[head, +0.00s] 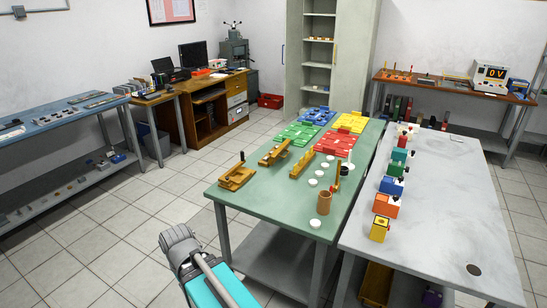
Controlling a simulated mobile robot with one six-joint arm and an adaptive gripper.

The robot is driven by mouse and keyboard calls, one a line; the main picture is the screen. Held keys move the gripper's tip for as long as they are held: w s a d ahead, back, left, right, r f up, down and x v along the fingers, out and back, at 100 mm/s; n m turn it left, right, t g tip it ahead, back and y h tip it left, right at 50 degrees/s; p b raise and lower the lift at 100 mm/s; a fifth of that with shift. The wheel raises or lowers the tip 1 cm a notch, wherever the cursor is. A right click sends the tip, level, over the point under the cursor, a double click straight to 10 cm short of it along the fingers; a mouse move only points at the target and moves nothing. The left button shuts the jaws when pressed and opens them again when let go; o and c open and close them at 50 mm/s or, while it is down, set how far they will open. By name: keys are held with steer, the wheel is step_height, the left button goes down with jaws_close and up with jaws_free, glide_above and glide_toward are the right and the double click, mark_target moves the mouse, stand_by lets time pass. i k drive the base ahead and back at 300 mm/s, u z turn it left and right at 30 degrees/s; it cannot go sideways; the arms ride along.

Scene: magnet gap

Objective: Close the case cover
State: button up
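I cannot make out for certain which thing is the case or its cover. Flat coloured pieces in blue (311,115), green (298,133), yellow (351,122) and red (334,143) lie in groups at the far end of the green table (258,207). Part of my arm (184,245) shows at the bottom, in front of the table and apart from it. No gripper fingers can be made out.
Wooden devices (237,177), a brown cup (324,203) and several white discs stand on the green table. A grey table (435,215) with a row of coloured blocks adjoins it at right. The tiled floor at left (110,215) is clear.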

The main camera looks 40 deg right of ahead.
mark_target(284, 146)
steer(key=u, duration=0.05)
steer(key=k, duration=0.8)
steer(key=z, duration=1.15)
steer(key=i, duration=1)
